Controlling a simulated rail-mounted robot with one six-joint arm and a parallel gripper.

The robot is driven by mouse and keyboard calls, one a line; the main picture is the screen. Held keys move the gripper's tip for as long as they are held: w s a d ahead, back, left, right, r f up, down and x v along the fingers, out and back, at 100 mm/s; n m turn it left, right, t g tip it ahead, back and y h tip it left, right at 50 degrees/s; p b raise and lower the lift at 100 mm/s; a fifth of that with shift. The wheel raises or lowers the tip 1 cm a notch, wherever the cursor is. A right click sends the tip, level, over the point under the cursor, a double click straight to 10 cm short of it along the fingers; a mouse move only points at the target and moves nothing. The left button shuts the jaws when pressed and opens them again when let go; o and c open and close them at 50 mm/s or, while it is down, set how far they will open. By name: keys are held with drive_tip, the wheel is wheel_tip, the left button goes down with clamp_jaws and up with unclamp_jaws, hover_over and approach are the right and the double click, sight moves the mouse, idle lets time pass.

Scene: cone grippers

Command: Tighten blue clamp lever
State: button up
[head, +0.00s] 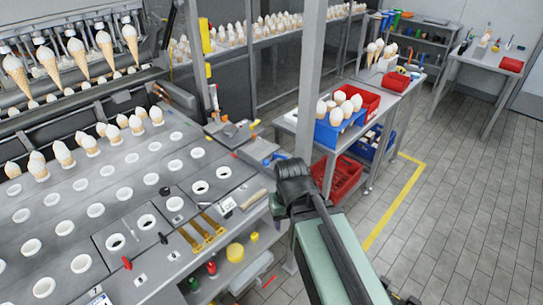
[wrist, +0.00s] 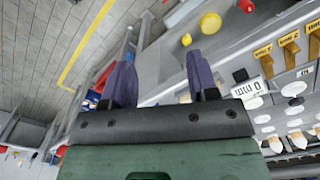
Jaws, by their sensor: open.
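In the head view my green arm crosses the lower right and no fingers can be made out.
The metal bench (head: 77,211) has rows of white-rimmed holes, some with cones. Yellow brackets (head: 205,232) lie near its front edge. A grey post (head: 311,80) stands just behind my arm. A side table holds a blue bin (head: 338,127) and a red bin (head: 362,101). The floor at right is clear.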

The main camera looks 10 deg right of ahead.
drive_tip(key=shift+r, duration=0.1)
drive_tip(key=shift+c, duration=0.9)
drive_tip(key=shift+m, duration=0.3)
drive_tip(key=w, duration=0.5)
drive_tip(key=w+d+r+p, duration=0.1)
drive_tip(key=w, duration=0.1)
drive_tip(key=shift+w+d, duration=0.1)
drive_tip(key=shift+w, duration=0.05)
drive_tip(key=shift+c, duration=0.4)
drive_tip(key=m+t+h+p, duration=0.1)
drive_tip(key=m+h, duration=0.1)
drive_tip(key=m, duration=2.5)
approach(281, 157)
drive_tip(key=f+b, duration=0.3)
drive_tip(key=d+f+b, duration=0.1)
drive_tip(key=f+b, duration=0.2)
drive_tip(key=b, duration=0.1)
drive_tip(key=w+f+b, duration=0.1)
drive_tip(key=f+b, duration=0.2)
drive_tip(key=shift+w+d+b, duration=0.1)
drive_tip(key=shift+d+b, duration=0.25)
drive_tip(key=shift+b, duration=0.05)
drive_tip(key=shift+r, duration=0.1)
